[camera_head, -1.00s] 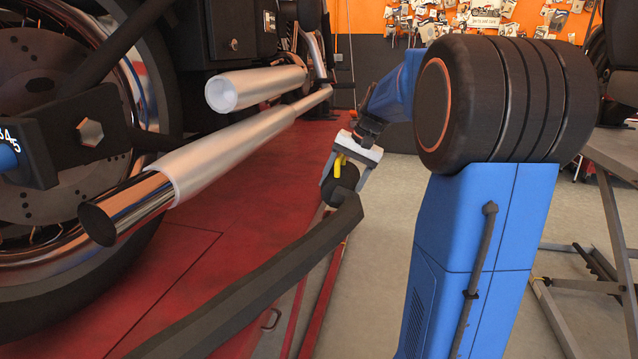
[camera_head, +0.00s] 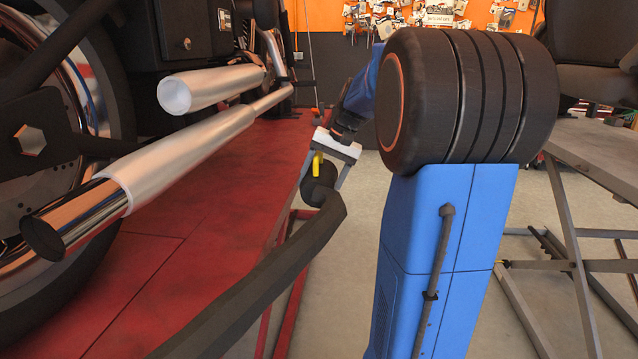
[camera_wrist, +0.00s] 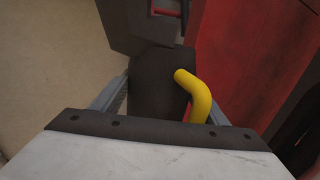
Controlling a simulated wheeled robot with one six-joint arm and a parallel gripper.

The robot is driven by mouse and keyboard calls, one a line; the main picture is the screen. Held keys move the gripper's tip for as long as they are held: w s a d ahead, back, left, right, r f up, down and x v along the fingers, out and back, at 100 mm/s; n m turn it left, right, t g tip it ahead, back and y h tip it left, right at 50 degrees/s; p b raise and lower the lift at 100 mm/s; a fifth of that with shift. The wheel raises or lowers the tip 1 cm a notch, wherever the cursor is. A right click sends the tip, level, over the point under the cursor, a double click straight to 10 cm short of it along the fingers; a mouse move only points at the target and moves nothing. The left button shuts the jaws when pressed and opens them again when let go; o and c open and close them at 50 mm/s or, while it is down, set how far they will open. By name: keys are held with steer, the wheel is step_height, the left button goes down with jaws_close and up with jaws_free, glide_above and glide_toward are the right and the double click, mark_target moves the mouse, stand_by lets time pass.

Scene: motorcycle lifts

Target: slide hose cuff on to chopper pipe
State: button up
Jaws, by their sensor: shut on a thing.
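My gripper (camera_head: 322,183) is shut on the dark hose cuff (camera_head: 317,192) at the end of a thick black hose. A yellow bent handle (camera_head: 317,163) stands out by the cuff. In the wrist view the dark cuff (camera_wrist: 158,85) sits between my fingers, with the yellow handle (camera_wrist: 196,95) at its right. Two silver chopper pipes run along the motorcycle at left: an upper pipe (camera_head: 215,84) and a longer lower pipe (camera_head: 180,160) with a dark open end (camera_head: 45,236). The cuff is apart from both, to their right. Its mouth is not clearly visible.
The hose (camera_head: 255,285) runs down to the lower left, in front of the red lift platform (camera_head: 165,225). The motorcycle's wheel (camera_head: 60,110) is close at left. A grey lift (camera_head: 600,150) stands at right. Grey floor (camera_head: 345,240) lies open between the lifts.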

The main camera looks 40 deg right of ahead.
steer(key=s+a, duration=1)
steer(key=shift+s+a, duration=0.25)
stand_by(1.2)
stand_by(0.5)
